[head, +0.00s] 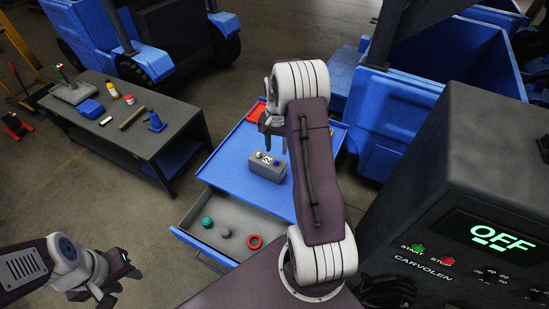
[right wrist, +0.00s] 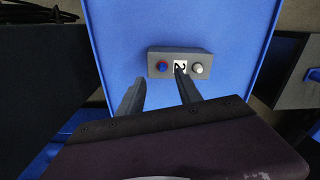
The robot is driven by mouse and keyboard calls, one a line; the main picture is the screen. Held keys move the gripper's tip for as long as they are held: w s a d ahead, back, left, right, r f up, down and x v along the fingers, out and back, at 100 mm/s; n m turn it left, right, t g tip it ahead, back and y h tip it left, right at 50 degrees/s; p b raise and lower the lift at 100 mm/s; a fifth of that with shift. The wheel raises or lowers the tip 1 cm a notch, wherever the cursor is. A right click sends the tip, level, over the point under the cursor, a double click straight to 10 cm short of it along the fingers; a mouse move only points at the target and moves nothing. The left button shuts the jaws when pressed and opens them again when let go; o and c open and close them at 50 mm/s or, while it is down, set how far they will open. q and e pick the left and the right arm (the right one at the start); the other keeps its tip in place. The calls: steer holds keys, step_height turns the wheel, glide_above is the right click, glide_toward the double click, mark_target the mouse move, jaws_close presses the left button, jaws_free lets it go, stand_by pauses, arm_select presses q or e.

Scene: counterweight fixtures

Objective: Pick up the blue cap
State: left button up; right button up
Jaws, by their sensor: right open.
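The blue cap (head: 276,162) is on top of a grey block (head: 267,172) with a "2" label, next to a white ball-like piece (head: 258,154). The block stands on the blue cart top. In the right wrist view the cap (right wrist: 162,66) looks blue with some red and is at the block's left end. My right gripper (head: 269,133) is open and empty above the block, pointing down. In its wrist view the fingertips (right wrist: 159,76) are spread, with the cap just beyond the gap. My left gripper (head: 118,270) is far off at the lower left; its jaws are unclear.
The blue cart (head: 225,165) has an open drawer (head: 190,222) holding a teal piece, a grey piece and a red ring (head: 255,242). A red tray (head: 256,112) lies at the cart's back. A dark table (head: 165,140) with several items stands left; a dark machine (head: 480,180) stands right.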

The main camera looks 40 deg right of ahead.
mark_target(276, 161)
steer(key=f, duration=0.2)
steer(key=w+f, duration=0.1)
steer(key=shift+w+d+f, duration=0.1)
steer(key=shift+d+f, duration=0.15)
steer(key=shift+f, duration=0.05)
steer(key=shift+d+f+p, duration=0.1)
steer(key=shift+f+p, duration=0.1)
steer(key=shift+p, duration=0.2)
steer(key=f, duration=0.1)
steer(key=f+p, duration=0.1)
steer(key=f, duration=0.1)
steer(key=shift+s+f, duration=0.3)
steer(key=shift+w+f, duration=0.1)
steer(key=shift+f, duration=0.25)
steer(key=shift+w+f, duration=0.15)
steer(key=shift+f, duration=0.05)
steer(key=shift+r, duration=0.1)
steer(key=c, duration=0.7)
arm_select(q)
steer(key=shift+w+d+r, duration=0.1)
steer(key=shift+w+r, duration=0.1)
steer(key=shift+r, duration=0.4)
steer(key=shift+w+d+r, duration=0.1)
steer(key=shift+w+r, duration=0.1)
steer(key=shift+r, duration=0.4)
